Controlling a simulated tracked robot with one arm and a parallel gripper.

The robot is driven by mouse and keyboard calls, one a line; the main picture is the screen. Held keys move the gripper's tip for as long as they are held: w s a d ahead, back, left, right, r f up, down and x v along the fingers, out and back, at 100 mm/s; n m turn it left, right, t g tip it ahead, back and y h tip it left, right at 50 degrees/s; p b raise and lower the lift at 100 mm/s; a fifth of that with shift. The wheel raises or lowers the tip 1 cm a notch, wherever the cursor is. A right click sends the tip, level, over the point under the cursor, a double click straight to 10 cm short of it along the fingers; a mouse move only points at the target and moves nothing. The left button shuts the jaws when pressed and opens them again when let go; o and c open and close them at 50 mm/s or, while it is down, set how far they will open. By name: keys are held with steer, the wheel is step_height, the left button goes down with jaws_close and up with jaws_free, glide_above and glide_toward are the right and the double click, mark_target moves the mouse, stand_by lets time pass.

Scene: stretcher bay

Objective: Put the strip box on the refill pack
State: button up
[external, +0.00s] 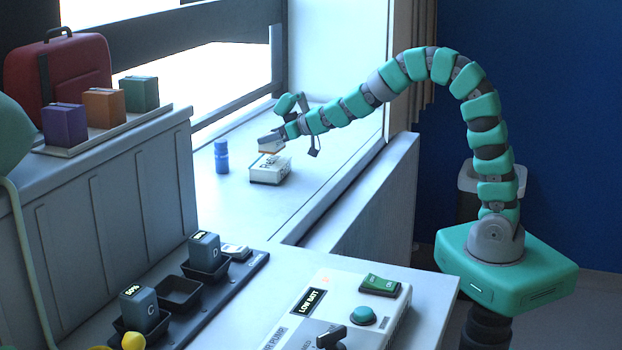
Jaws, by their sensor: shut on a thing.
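The refill pack (269,171), a white box with dark lettering, lies on the white ledge by the window. My gripper (272,144) is over it, reaching in from the right. I cannot tell whether the two touch. The fingers hide part of the strip box.
A blue bottle (221,156) stands left of the refill pack. Purple, orange and green boxes (104,107) and a red case (62,75) stand on the upper left shelf. A charger rack (179,295) and a pump unit (340,308) occupy the foreground. The ledge's front part is clear.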

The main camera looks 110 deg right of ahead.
mark_target(271, 147)
steer(key=shift+w+d+f, duration=0.15)
steer(key=shift+w+d, duration=0.1)
steer(key=shift+d, duration=0.05)
steer(key=shift+f+b, duration=0.45)
steer(key=shift+f, duration=1.15)
steer(key=shift+f, duration=0.15)
steer(key=o, duration=1)
steer(key=shift+c, duration=0.2)
steer(key=shift+r, duration=0.2)
steer(key=shift+s+a+r, duration=0.25)
steer(key=shift+s+a, duration=0.1)
steer(key=p+v, duration=0.2)
steer(key=v, duration=0.9)
steer(key=shift+f, duration=0.2)
